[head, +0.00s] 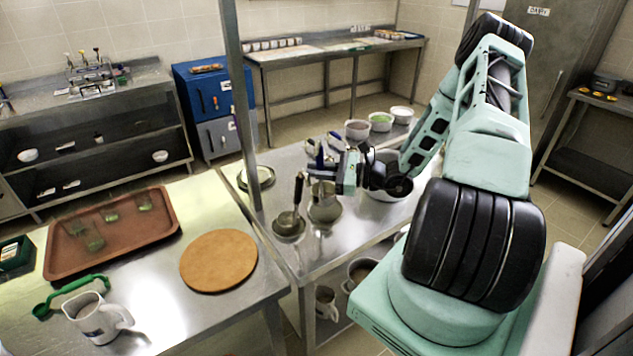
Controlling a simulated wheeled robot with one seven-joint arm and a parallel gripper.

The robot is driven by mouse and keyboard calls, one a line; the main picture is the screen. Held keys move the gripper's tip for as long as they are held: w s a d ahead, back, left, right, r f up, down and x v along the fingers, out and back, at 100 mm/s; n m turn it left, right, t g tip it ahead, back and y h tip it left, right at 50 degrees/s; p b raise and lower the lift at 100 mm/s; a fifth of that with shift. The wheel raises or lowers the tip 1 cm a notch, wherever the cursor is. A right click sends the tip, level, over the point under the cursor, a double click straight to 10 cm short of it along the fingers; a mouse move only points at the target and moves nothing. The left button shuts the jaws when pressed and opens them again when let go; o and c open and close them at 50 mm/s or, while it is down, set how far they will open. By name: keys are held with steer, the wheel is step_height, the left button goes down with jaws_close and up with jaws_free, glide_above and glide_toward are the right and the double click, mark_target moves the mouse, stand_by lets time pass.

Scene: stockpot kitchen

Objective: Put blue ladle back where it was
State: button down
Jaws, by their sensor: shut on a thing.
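My gripper (317,168) is over the middle steel table, small in the head view. It is shut on a ladle whose dark handle (298,190) stands upright, its metal bowl (288,225) low over the tabletop. The handle looks nearly black, so I cannot confirm that it is blue. Whether the bowl touches the table is unclear. Small blue parts (311,148) show just behind my gripper; I cannot tell what they belong to.
A metal pot (325,203) stands right beside the ladle, and a larger pot (388,193) is partly hidden by my arm. Several bowls (380,121) stand behind. The left counter holds a brown tray (70,225), a round board (218,260) and a white mug (95,318). A metal post (240,100) rises between the tables.

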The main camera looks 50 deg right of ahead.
steer(key=shift+f+p, duration=0.45)
steer(key=shift+f, duration=1.6)
steer(key=c, duration=1.4)
jaws_free()
steer(key=b+v, duration=0.5)
steer(key=v, duration=0.7)
